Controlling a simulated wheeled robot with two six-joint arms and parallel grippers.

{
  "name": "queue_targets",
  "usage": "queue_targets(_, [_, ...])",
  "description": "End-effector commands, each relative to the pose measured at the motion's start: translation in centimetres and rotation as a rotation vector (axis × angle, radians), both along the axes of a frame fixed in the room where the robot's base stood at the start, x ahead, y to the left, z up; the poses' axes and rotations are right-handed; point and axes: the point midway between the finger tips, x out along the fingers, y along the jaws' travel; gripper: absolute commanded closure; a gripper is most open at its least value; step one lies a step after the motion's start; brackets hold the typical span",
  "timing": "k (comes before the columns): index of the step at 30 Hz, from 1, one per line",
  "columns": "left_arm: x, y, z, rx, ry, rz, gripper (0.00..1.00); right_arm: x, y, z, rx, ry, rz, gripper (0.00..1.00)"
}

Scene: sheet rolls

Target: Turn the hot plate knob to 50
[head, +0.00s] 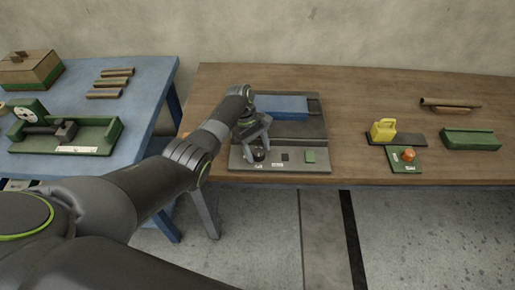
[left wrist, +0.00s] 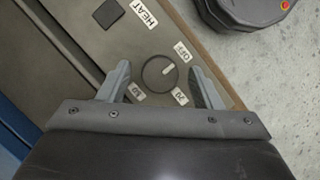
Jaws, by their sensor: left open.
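The hot plate knob (left wrist: 154,79) is a dark round dial with a white pointer mark, in the left wrist view. The pointer is toward the right and slightly up, on the side of the OFF label (left wrist: 182,50). Two small number labels sit below the knob; one (left wrist: 180,97) seems to read 20, the other (left wrist: 139,92) is hard to read. My left gripper (left wrist: 160,68) is open, with one finger on each side of the knob; I cannot tell whether they touch it. In the head view my left gripper (head: 257,151) is over the front panel (head: 240,164).
A dark square switch (left wrist: 108,14) is by the HEAT label. The machine has a blue slab (head: 282,105) behind the panel and a green button (head: 309,156). A blue table (head: 150,85) is left.

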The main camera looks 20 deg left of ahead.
Motion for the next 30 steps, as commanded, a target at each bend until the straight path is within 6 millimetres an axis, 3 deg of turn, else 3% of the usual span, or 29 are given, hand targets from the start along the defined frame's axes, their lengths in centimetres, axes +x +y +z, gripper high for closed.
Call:
queue_targets(1, [0.0,0.0,0.0,0.000,0.000,0.000,0.41,0.0,-0.1,0.0,-0.001,0.000,0.000,0.68])
queue_targets(11, [0.0,0.0,0.0,0.000,0.000,0.000,0.85,0.0,-0.2,0.0,-0.002,0.000,0.001,0.68])
queue_targets(20, [0.0,0.0,0.0,-0.001,0.001,-0.033,0.86,0.0,-0.2,-0.2,-0.002,0.000,0.001,0.68])
queue_targets(30, [0.2,-0.1,-0.1,0.000,0.001,-0.244,0.86,0.0,-0.1,-1.2,-0.002,-0.001,0.001,0.68])
